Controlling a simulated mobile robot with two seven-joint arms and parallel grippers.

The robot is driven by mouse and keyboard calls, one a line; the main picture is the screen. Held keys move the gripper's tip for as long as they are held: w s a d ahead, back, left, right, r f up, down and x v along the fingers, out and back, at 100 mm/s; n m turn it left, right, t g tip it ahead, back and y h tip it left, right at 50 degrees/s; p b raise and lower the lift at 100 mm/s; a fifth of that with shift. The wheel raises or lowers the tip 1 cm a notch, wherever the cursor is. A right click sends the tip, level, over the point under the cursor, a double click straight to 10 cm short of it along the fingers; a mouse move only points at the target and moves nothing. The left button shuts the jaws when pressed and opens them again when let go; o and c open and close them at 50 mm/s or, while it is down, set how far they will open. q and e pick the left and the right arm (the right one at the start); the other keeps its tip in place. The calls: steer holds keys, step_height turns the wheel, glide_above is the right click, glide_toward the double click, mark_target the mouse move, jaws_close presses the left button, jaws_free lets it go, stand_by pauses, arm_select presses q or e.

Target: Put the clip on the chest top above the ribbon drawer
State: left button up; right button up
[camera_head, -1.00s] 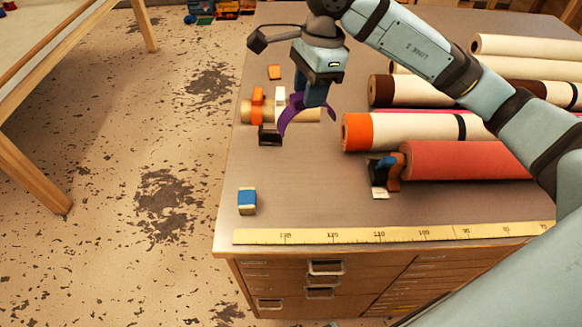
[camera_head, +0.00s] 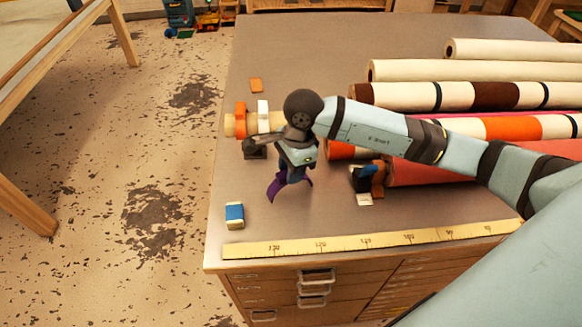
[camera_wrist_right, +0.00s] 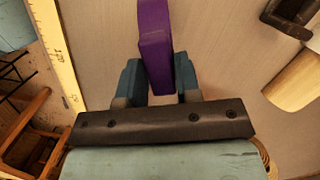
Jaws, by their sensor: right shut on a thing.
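My right gripper (camera_head: 288,176) is shut on a curved purple clip (camera_head: 275,187), over the front left part of the chest top (camera_head: 325,215). In the right wrist view the clip (camera_wrist_right: 153,40) stands between the two blue fingers (camera_wrist_right: 158,82) and reaches out past them. I cannot tell its exact height above the top; no contact is clear. The chest front has drawers with metal pulls (camera_head: 317,275) at the left and narrower drawers (camera_head: 420,268) at the right. The drawer labels are too small to read, so I cannot tell the ribbon drawer. My left gripper is out of view.
A yellow measuring tape (camera_head: 350,242) runs along the front edge. A blue and white block (camera_head: 235,214) stands at the front left corner. Dark and brown pieces (camera_head: 367,180) sit at the red roll's end. Several rolls (camera_head: 440,70) fill the right side.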

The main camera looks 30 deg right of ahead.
steer(key=shift+f+b, duration=0.3)
steer(key=shift+f, duration=0.1)
steer(key=o, duration=0.9)
steer(key=shift+r, duration=0.1)
steer(key=shift+r, duration=0.1)
steer(key=shift+r+p, duration=0.2)
steer(key=shift+p, duration=0.2)
steer(key=r, duration=0.4)
steer(key=d+r+b, duration=0.1)
steer(key=r, duration=0.2)
steer(key=d+r+b, duration=0.1)
steer(key=r, duration=0.3)
steer(key=shift+r, duration=0.3)
